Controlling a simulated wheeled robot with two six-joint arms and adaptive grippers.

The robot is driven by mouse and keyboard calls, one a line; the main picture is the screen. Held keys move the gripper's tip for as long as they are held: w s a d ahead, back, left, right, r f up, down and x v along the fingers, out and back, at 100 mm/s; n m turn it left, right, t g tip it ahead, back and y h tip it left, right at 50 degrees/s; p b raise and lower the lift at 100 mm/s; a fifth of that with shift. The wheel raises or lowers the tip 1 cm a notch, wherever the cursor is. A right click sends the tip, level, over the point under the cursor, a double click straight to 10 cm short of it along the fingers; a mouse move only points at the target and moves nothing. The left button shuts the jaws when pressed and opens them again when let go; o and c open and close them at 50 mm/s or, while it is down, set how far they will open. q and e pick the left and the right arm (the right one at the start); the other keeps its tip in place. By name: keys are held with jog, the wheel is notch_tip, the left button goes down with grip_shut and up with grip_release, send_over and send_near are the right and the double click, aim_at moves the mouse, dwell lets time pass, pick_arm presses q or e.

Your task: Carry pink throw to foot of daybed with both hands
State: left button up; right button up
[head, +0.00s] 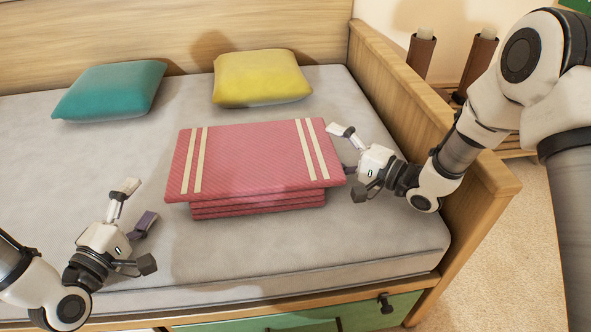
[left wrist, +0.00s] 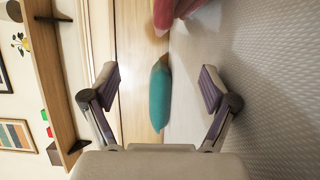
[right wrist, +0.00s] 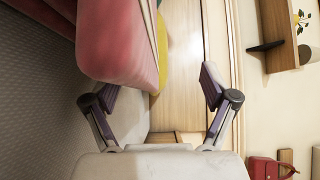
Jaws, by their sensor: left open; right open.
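The pink throw (head: 250,157) is a folded stack with pale stripes near its two ends. It lies on the grey mattress of the daybed (head: 390,235), right of the middle. My right gripper (head: 347,150) is open at the throw's right end. In the right wrist view the throw (right wrist: 118,45) comes close to the left finger of my right gripper (right wrist: 160,85); I cannot tell whether they touch. My left gripper (head: 140,205) is open and empty above the mattress, left of the throw and apart from it. In the left wrist view a pink edge of the throw (left wrist: 200,12) shows at the top.
A teal cushion (head: 110,90) and a yellow cushion (head: 262,77) lie along the back of the daybed. A wooden end panel (head: 425,110) stands close beyond my right gripper. Bare mattress lies left of the throw.

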notch_tip(320, 180, up, 9)
jog(key=shift+f, duration=0.15)
pick_arm(q)
jog(key=shift+r, duration=0.1)
jog(key=shift+r+p, duration=0.3)
jog(key=shift+p, duration=0.05)
pick_arm(e)
jog(key=shift+d, duration=0.3)
pick_arm(q)
notch_tip(320, 180, up, 2)
jog(key=shift+r+p, duration=0.15)
jog(key=shift+p, duration=1.05)
notch_tip(320, 180, up, 2)
jog(key=shift+a+r+p, duration=0.1)
jog(key=shift+r+p, duration=0.05)
jog(key=shift+p, duration=0.95)
pick_arm(e)
jog(key=d, duration=0.5)
jog(key=shift+s+d, duration=0.1)
jog(key=shift+s, duration=0.15)
